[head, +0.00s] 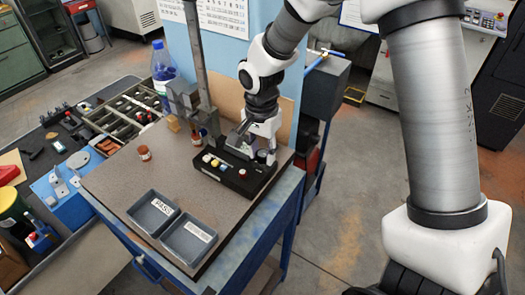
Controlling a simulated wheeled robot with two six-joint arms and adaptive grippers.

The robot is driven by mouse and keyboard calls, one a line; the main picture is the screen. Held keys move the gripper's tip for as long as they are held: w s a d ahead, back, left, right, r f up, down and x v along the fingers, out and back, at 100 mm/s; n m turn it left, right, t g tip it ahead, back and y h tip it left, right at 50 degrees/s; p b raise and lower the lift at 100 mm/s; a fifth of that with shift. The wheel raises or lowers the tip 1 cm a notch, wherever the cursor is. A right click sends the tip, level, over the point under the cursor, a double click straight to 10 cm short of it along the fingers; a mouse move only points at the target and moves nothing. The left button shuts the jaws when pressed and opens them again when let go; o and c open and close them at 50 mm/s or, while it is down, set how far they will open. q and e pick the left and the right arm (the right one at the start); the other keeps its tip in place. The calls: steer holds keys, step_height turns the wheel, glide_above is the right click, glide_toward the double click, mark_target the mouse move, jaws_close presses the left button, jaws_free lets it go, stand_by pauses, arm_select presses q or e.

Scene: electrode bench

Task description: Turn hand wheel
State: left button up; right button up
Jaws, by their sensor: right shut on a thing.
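My right gripper (248,139) reaches down from the top of the head view to the back of a black instrument box (233,174) on the bench. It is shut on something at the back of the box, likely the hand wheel. The wheel is too small and too covered by the fingers to make out clearly. My left gripper is not in view.
A metal column (197,65) stands behind the box, with a blue-capped bottle (163,75) to its left. A small red-brown jar (143,153) stands left of the box. Two grey trays (170,236), one labelled PASS, lie at the front. The brown bench top between is clear.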

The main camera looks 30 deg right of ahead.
mark_target(262, 153)
stand_by(0.5)
steer(key=o, duration=0.9)
steer(key=shift+c, duration=0.2)
step_height(262, 153, up, 12)
steer(key=shift+w, duration=0.15)
